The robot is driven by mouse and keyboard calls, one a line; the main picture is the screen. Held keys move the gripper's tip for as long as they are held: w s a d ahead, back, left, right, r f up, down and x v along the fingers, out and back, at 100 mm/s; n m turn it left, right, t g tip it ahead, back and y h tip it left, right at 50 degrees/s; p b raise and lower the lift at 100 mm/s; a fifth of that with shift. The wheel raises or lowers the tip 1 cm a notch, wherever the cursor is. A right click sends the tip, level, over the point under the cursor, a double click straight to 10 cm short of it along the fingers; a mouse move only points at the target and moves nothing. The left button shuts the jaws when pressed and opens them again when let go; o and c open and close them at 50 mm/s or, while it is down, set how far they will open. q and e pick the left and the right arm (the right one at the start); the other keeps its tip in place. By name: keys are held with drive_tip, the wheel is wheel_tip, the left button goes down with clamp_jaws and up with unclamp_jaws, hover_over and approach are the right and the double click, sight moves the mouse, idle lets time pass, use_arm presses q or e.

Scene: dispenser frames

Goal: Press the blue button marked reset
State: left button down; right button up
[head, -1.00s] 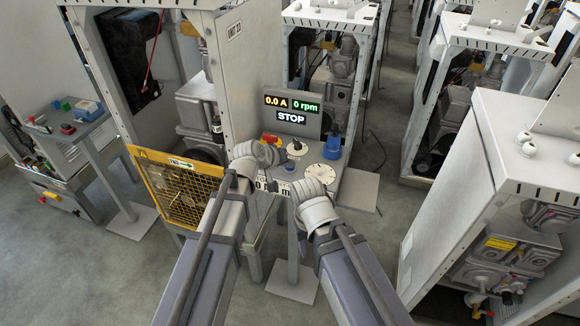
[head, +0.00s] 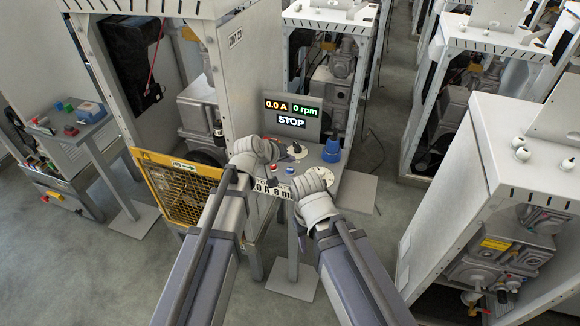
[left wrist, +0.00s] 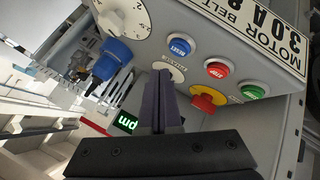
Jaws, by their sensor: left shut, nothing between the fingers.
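The blue button marked RESET (left wrist: 180,47) sits on the grey control panel in the left wrist view. It also shows as a small blue spot (head: 289,168) in the head view. My left gripper (left wrist: 160,73) is shut and empty, its tips just below and left of the blue button in the picture. The tips look apart from the button; their height above the panel is hard to tell. In the head view my left gripper (head: 277,158) is over the panel's left part. My right gripper (head: 312,188) is at the panel's front right; its fingers cannot be made out.
A red STOP button (left wrist: 217,70), a green button (left wrist: 253,91) and a red-yellow switch (left wrist: 208,98) sit nearby. A blue plug (left wrist: 110,60) and white dial (left wrist: 125,18) are left of the blue button. The display (head: 292,110) reads STOP. A yellow mesh guard (head: 180,185) stands left.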

sight(290, 173)
use_arm(q)
wheel_tip(290, 173, up, 4)
drive_tip(key=p, duration=0.2)
drive_tip(key=shift+f+p, duration=0.25)
drive_tip(key=shift+p, duration=0.1)
drive_tip(key=shift+f, duration=0.1)
use_arm(e)
wheel_tip(290, 173, up, 3)
drive_tip(key=shift+r, duration=0.15)
use_arm(q)
drive_tip(key=shift+s+f, duration=0.1)
drive_tip(key=shift+s, duration=0.05)
drive_tip(key=s+a+f+m+g+y+b, duration=0.1)
drive_tip(key=s+a+f+m+g+y, duration=0.1)
drive_tip(key=s, duration=0.6)
drive_tip(key=s+a+f+m+g+y+b, duration=0.1)
drive_tip(key=s+f+g+y, duration=0.1)
drive_tip(key=s, duration=0.7)
drive_tip(key=s+a+f+m+g+y+b, duration=0.2)
drive_tip(key=s+f+g, duration=0.1)
drive_tip(key=s+f, duration=0.3)
drive_tip(key=shift+s+a+m+g+y, duration=0.3)
drive_tip(key=shift+s+g+y, duration=0.1)
drive_tip(key=shift+s, duration=0.8)
use_arm(e)
wheel_tip(290, 173, down, 4)
drive_tip(key=shift+r, duration=0.1)
